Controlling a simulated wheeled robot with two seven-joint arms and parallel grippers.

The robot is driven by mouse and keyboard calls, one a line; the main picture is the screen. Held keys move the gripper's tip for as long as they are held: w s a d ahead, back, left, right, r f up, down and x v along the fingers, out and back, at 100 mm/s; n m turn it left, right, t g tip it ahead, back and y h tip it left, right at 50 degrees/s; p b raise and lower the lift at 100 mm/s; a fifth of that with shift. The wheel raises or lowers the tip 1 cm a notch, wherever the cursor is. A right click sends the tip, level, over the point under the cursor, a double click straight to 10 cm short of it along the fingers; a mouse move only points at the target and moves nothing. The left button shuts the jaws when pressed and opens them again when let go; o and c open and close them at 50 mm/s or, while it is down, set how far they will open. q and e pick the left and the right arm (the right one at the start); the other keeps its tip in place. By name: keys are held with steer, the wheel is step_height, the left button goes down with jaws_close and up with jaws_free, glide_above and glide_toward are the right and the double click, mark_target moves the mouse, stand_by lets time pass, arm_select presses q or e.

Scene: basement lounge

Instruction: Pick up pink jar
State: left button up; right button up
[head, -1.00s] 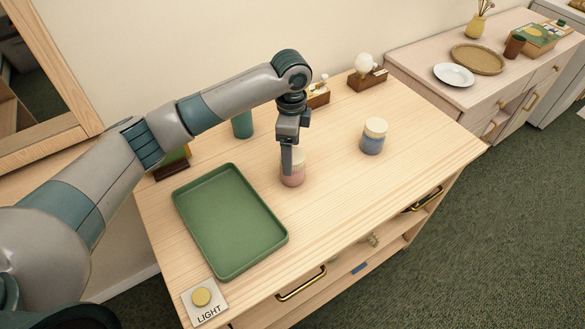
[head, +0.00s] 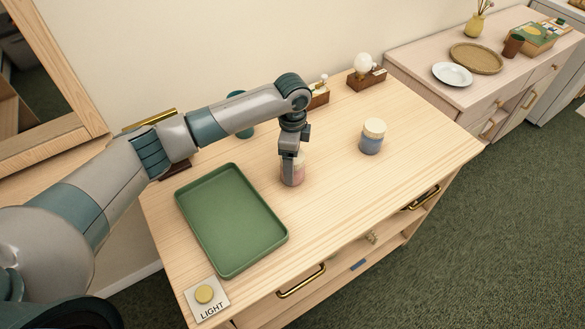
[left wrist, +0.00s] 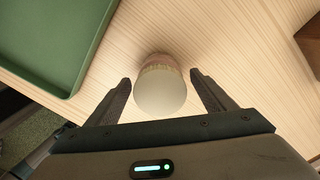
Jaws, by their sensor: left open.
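The pink jar (head: 293,174) stands on the wooden dresser top, right of the green tray; it has a pale lid. My left gripper (head: 291,165) is lowered over it, pointing down, and hides part of the jar in the head view. In the left wrist view the jar's pale round lid (left wrist: 160,92) lies between the fingertips of my open left gripper (left wrist: 159,82). A gap shows on each side of it. A little of the jar's pink body (left wrist: 160,62) shows beyond the lid. My right gripper is not in view.
The green tray (head: 232,270) lies left of the jar. A blue jar (head: 372,138) with a pale lid stands to the right. A light button (head: 205,295) sits at the front left corner. A green cup (head: 243,130) and a lamp (head: 365,70) stand at the back.

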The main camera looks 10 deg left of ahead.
arm_select(q)
steer(key=c, duration=1.2)
steer(key=shift+r, duration=0.15)
steer(key=shift+r+b, duration=0.7)
steer(key=shift+r, duration=0.5)
steer(key=shift+s+d+r+b, duration=0.65)
steer(key=shift+s+d+r, duration=0.2)
steer(key=shift+d+r, duration=0.75)
steer(key=shift+s+d+r+b, duration=0.7)
steer(key=shift+d+r, duration=0.5)
steer(key=shift+d, duration=0.75)
steer(key=shift+s+d+r+b, duration=0.55)
steer(key=shift+s+d+r, duration=0.4)
steer(key=shift+d+r, duration=0.65)
steer(key=shift+d+f, duration=0.15)
steer(key=shift+f, duration=0.1)
